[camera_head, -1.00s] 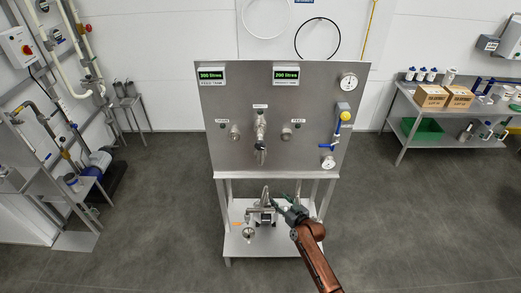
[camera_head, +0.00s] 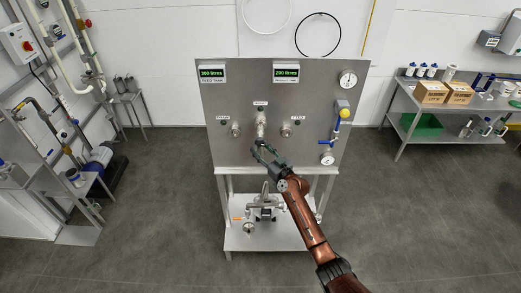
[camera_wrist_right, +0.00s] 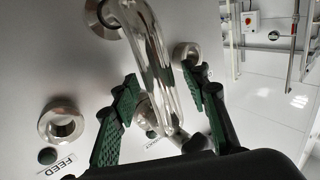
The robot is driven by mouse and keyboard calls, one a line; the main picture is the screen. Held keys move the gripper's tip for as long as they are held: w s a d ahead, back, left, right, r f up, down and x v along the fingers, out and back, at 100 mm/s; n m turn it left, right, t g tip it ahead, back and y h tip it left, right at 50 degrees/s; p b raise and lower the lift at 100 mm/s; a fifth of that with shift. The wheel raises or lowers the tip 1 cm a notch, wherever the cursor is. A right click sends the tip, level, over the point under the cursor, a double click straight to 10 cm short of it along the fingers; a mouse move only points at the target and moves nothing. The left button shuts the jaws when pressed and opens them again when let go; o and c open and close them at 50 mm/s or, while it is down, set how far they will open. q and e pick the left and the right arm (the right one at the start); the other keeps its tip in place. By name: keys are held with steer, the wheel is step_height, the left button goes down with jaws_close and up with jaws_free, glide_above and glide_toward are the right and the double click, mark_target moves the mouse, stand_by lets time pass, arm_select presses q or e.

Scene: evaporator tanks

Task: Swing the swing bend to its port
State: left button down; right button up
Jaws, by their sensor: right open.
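The swing bend is a shiny steel pipe (camera_wrist_right: 150,50) on the centre of the grey panel (camera_head: 225,105). In the head view its top (camera_head: 260,128) shows and my gripper hides its lower part. My right gripper (camera_head: 262,147) is open in front of the panel. In the right wrist view the bend passes between the two green-padded fingers (camera_wrist_right: 160,80), with gaps visible beside it. A round steel port (camera_wrist_right: 62,122) marked FEED is at lower left, and another port (camera_wrist_right: 186,52) is behind the right finger. My left gripper is not in view.
The panel carries two litre displays (camera_head: 212,72), gauges (camera_head: 348,79) and a blue-handled valve (camera_head: 328,141) at right. A pump (camera_head: 265,214) stands on the shelf below. A bench with boxes (camera_head: 432,92) is at right. The floor in front is clear.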

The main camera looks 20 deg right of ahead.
steer(key=shift+w, duration=0.2)
jaws_close()
stand_by(0.5)
